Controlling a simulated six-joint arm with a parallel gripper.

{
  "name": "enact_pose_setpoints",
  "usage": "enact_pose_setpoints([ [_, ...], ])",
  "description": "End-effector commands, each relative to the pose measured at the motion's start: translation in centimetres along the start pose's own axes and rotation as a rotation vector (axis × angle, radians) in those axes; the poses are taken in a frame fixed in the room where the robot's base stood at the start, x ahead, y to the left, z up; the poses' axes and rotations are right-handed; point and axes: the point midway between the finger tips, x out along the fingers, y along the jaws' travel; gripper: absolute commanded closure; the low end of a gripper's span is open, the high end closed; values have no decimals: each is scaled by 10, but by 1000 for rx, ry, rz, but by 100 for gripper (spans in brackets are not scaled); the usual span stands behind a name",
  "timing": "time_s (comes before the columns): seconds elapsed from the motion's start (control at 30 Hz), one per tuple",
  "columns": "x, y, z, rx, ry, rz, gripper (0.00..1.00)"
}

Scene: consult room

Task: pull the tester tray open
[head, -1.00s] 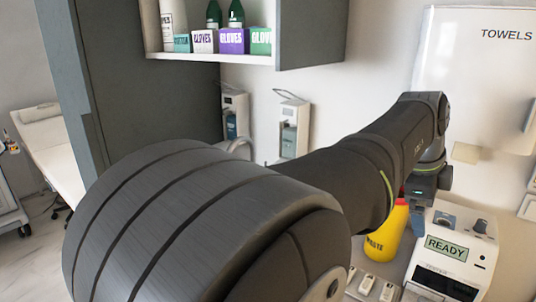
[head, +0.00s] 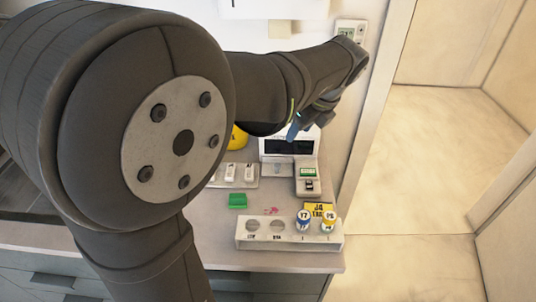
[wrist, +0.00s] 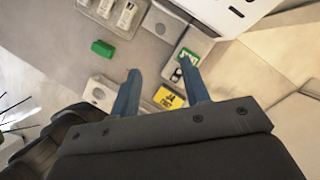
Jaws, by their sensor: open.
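The tester (head: 289,147) is a white machine with a dark front panel, against the wall in the head view. My gripper (head: 296,130) is above and in front of it, partly covering it. In the wrist view, my gripper (wrist: 160,72) is open, with two blue fingers apart and nothing between them. The tester's white housing (wrist: 225,10) shows at the top of that view. A grey piece with a round recess (wrist: 160,22) juts out below the housing; I cannot tell whether it is the tray or how far out it is.
A small grey unit with a green label (head: 308,178) stands at the tester's front right. A white rack (head: 290,236) with two vials, a green block (head: 237,201) and a yellow card (head: 319,209) are on the counter. A holder with white pieces (head: 233,175) is left.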

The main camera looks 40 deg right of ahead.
Motion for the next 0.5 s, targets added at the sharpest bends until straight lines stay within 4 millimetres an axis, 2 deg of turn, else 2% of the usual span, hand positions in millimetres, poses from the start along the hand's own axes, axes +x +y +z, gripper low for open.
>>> enact_pose_setpoints([
  [0.17, 18, 0, -1, 7, -3, 5, 58],
  [0.5, 90, 1, -1, 7, -2, 6, 58],
])
